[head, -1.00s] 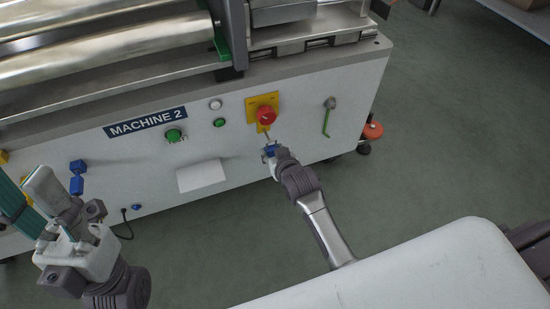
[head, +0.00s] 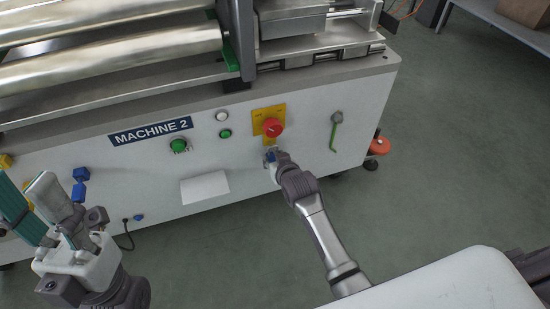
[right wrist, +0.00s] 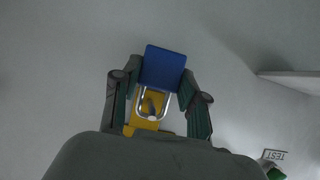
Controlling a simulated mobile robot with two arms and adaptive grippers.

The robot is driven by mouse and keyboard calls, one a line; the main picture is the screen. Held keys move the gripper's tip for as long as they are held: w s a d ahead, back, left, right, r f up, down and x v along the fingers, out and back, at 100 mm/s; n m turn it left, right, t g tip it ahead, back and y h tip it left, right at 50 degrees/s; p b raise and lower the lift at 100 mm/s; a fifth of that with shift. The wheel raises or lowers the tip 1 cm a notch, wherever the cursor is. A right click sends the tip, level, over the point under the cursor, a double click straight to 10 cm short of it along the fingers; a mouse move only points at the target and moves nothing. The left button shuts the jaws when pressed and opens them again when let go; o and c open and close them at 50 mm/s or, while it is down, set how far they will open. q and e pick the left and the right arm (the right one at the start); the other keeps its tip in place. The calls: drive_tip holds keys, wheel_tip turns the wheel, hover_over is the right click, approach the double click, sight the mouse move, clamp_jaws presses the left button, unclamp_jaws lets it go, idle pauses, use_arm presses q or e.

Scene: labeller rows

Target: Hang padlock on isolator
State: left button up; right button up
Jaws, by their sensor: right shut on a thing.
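The isolator has a red round knob (head: 273,128) on a yellow plate (head: 258,120) on the front of the white machine. My right gripper (head: 270,158) is just below the knob, shut on a blue padlock (head: 270,154). In the right wrist view the padlock's blue body (right wrist: 164,67) sits between the two fingers. Its metal shackle (right wrist: 142,101) lies in front of the yellow plate (right wrist: 136,129), with a dark part showing inside the loop. I cannot tell whether the shackle passes through the isolator. My left gripper (head: 36,210) is open and empty at the far left.
Green button (head: 179,146), white button (head: 222,116) and a blank white label (head: 205,188) are left of the isolator. A green-handled lever (head: 334,130) is to its right. Blue and yellow fittings (head: 80,184) are near my left gripper. Floor in front is clear.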

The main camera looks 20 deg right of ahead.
idle(0.3)
drive_tip(key=o, duration=1.4)
drive_tip(key=shift+c, duration=0.2)
